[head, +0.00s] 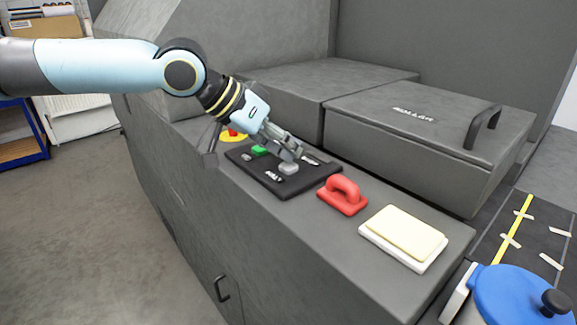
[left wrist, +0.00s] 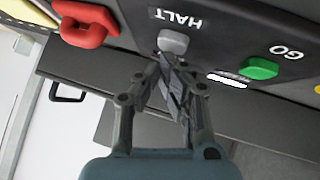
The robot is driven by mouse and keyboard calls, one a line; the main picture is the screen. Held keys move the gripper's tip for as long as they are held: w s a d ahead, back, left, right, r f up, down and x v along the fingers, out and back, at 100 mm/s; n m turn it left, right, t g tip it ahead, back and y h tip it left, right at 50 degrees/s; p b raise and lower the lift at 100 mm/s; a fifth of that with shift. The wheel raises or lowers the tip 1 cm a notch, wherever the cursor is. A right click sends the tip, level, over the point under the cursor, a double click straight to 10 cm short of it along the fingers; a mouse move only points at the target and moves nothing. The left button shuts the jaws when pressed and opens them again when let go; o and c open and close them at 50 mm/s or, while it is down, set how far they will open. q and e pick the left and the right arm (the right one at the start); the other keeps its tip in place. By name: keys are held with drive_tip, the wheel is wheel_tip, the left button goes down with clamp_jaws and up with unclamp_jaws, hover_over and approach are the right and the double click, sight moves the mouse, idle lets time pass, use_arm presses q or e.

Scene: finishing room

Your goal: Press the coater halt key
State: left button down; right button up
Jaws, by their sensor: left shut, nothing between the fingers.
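The coater halt key is a light grey key (head: 288,168) on a black panel (head: 264,182). In the left wrist view the grey key (left wrist: 173,42) sits beside the word HALT. My left gripper (head: 294,156) is shut and empty, its fingertips right by the grey key. In the left wrist view the shut fingertips (left wrist: 172,62) overlap the near edge of the key; I cannot tell whether they touch it. A green key (head: 259,151) is on the same panel, marked GO in the left wrist view (left wrist: 259,68). My right gripper is not in view.
A red handled block (head: 343,195) and a pale yellow pad on a white base (head: 404,234) stand right of the panel. A red button on yellow (head: 232,135) is behind it. Grey lidded housing (head: 425,130) rises behind. A blue-lidded pot (head: 510,295) is at bottom right.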

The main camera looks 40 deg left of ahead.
sight(287, 165)
use_arm(q)
drive_tip(key=shift+f+b, duration=0.3)
drive_tip(key=shift+f, duration=0.15)
idle(0.6)
idle(0.4)
drive_tip(key=shift+r+p, duration=0.9)
drive_tip(key=shift+p, duration=0.1)
wheel_tip(287, 165, up, 5)
drive_tip(key=p, duration=0.5)
drive_tip(key=shift+f, duration=0.1)
idle(0.5)
